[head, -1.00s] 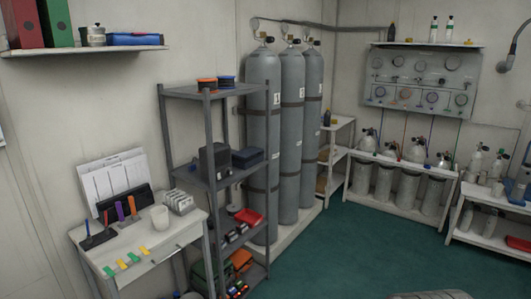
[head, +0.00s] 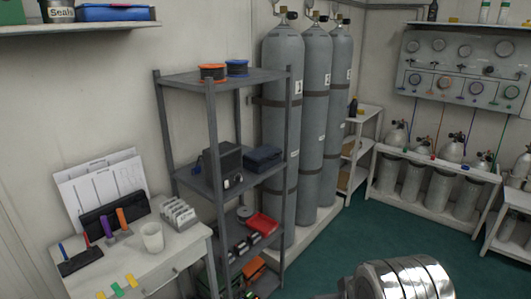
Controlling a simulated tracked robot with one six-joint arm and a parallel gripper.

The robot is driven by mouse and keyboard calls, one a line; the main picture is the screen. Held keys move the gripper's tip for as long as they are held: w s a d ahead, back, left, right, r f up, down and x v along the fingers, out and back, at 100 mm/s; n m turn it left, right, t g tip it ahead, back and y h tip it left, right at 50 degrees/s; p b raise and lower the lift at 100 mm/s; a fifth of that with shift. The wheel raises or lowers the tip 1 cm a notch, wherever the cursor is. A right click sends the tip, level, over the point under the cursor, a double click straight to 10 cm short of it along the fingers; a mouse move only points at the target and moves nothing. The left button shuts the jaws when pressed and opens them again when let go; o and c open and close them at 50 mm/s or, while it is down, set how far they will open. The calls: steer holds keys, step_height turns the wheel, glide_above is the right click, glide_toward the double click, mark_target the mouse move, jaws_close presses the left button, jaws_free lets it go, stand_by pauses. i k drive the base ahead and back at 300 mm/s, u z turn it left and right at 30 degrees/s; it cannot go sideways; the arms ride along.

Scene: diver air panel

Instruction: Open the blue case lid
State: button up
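A flat bright blue case (head: 112,13) lies on the wall shelf at the upper left of the head view. I cannot tell from the picture which of the two is the blue case. A shiny metal rounded part, likely of my arm, shows at the bottom right. My gripper's fingers are not in view.
The grey rack (head: 214,125) holds a black device (head: 222,165) and spools (head: 212,73). A white desk (head: 178,250) with a cup (head: 152,237) stands at its left. Tall grey cylinders (head: 313,120) stand behind. Green floor (head: 375,225) is clear at the right.

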mark_target(259, 155)
steer(key=u, duration=0.45)
steer(key=i, duration=1.45)
steer(key=u, duration=0.4)
